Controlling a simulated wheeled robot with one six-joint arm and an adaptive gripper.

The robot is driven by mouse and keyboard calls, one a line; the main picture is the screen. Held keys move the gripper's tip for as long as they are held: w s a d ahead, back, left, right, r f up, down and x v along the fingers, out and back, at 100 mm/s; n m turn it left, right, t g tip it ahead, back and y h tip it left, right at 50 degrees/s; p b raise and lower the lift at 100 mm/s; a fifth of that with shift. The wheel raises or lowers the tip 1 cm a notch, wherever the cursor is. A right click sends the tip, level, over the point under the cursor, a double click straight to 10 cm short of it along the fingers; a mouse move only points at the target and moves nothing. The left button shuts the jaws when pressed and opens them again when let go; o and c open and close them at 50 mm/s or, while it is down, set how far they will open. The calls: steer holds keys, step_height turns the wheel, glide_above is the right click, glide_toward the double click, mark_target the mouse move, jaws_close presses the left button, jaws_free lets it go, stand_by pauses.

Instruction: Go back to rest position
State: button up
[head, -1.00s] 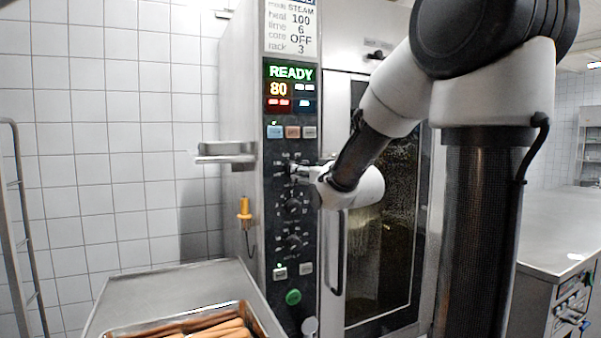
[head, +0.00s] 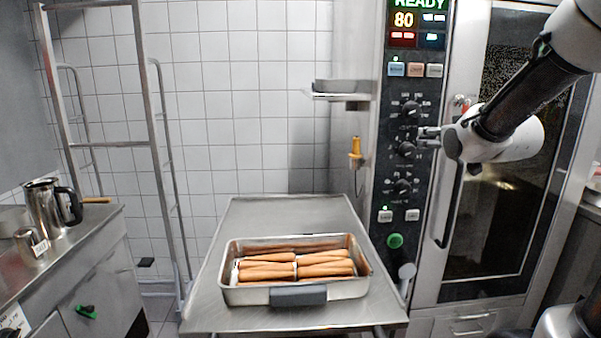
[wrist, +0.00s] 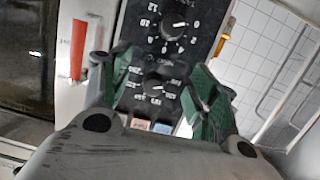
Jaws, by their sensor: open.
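My gripper (head: 428,138) is in front of the oven's dark control panel (head: 393,215), near its dials. In the wrist view my gripper (wrist: 165,72) has its two green-padded fingers apart, with nothing between them but a view of the panel behind. A dial (wrist: 157,87) shows between the fingers, and another dial (wrist: 172,30) shows beyond the fingertips. I cannot tell whether a fingertip touches the panel. My arm reaches in from the right in the head view. The panel's display (head: 418,20) reads READY and 80.
A steel table (head: 245,212) holds a steel pan (head: 235,294) of sausages. The glass oven door (head: 500,190) is right of the panel. A small shelf (head: 340,96) juts out left of it. A counter (head: 60,250) with a jug (head: 48,203) and a rack (head: 150,120) stand left.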

steer(key=s+f+g, duration=0.8)
steer(key=s+f, duration=0.4)
steer(key=s+a+r+g, duration=0.1)
steer(key=s, duration=0.8)
steer(key=s+a+r+g, duration=0.1)
steer(key=s+a+g, duration=0.1)
steer(key=s, duration=0.6)
steer(key=shift+s+a+r+y, duration=0.15)
steer(key=shift+s+a+y, duration=0.15)
steer(key=shift+s, duration=0.05)
